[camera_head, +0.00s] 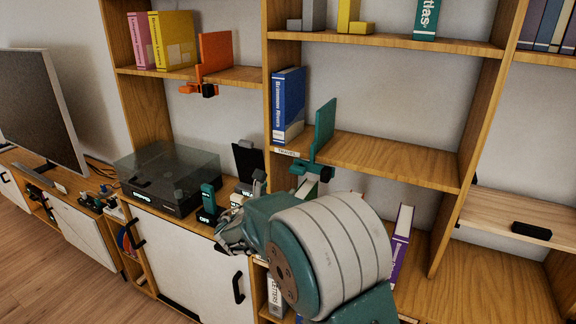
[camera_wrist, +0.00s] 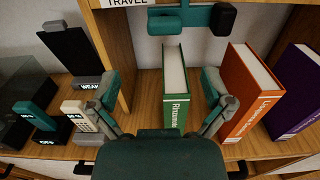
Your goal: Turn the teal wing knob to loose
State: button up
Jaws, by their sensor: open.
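The teal bookend (camera_head: 323,128) stands at the left end of the middle shelf, its clamp gripping the shelf's front edge. Under that edge is the teal wing knob (camera_head: 299,167), with a black block (camera_head: 327,174) to its right. In the wrist view, the wing knob (camera_wrist: 165,23) is at the top centre, with the black block (camera_wrist: 222,19) to its right. My gripper (camera_wrist: 160,92) is open and empty, its fingers spread below the knob in the picture, apart from it. In the head view, my arm hides much of the gripper.
Green (camera_wrist: 174,85), orange (camera_wrist: 246,88) and purple (camera_wrist: 297,95) books stand in the compartment below. To the left are a black panel marked WEAK (camera_wrist: 75,55), small lever devices and a turntable (camera_head: 165,175). An orange bookend (camera_head: 215,52) is clamped to the upper left shelf.

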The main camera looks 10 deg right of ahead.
aim_at(294, 172)
jog(key=x, duration=0.9)
jog(key=shift+d, duration=0.25)
jog(key=shift+w+d, duration=0.2)
jog(key=shift+w, duration=0.35)
jog(key=shift+d, duration=0.4)
jog(key=shift+a, duration=0.15)
jog(key=c, duration=1.1)
